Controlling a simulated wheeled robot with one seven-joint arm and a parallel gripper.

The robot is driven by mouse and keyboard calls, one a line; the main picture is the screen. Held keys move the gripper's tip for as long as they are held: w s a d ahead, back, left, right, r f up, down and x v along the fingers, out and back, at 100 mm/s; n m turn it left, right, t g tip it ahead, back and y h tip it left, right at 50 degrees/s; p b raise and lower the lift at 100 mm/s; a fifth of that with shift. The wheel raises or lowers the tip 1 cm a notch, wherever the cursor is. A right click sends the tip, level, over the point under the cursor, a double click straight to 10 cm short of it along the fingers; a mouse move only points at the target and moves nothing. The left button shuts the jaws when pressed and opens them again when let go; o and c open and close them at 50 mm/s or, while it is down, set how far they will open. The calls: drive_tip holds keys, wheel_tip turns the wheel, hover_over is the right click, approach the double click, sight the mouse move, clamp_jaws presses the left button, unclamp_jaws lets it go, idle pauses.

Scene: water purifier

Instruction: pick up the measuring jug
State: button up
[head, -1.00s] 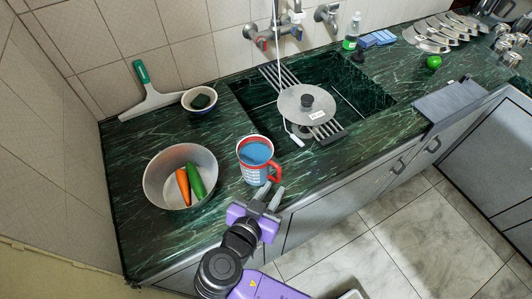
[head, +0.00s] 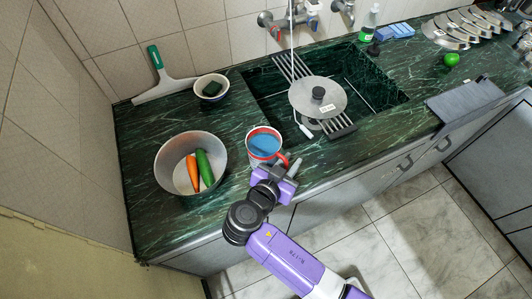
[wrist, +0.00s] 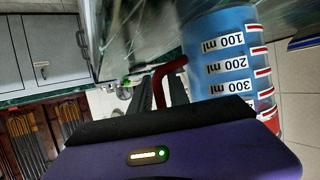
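The measuring jug (head: 264,146) stands on the green counter, with a red rim, red handle and blue inside. In the wrist view the jug (wrist: 222,60) fills the upper right, showing ml marks, and appears upside down. Its red handle (wrist: 168,70) reaches toward the gap between my fingers. My gripper (head: 283,169) is at the jug's front right side, by the handle. In the wrist view the fingers of my gripper (wrist: 160,90) are apart, with the handle at or between them. I cannot tell whether they touch it.
A metal pot (head: 166,181) with a carrot and a cucumber stands left of the jug. The sink has a rack and a round lid (head: 318,97) right of the jug. The counter's front edge is close.

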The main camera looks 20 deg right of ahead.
drive_tip(key=shift+c, duration=0.4)
clamp_jaws()
drive_tip(key=shift+r, duration=0.1)
idle(0.8)
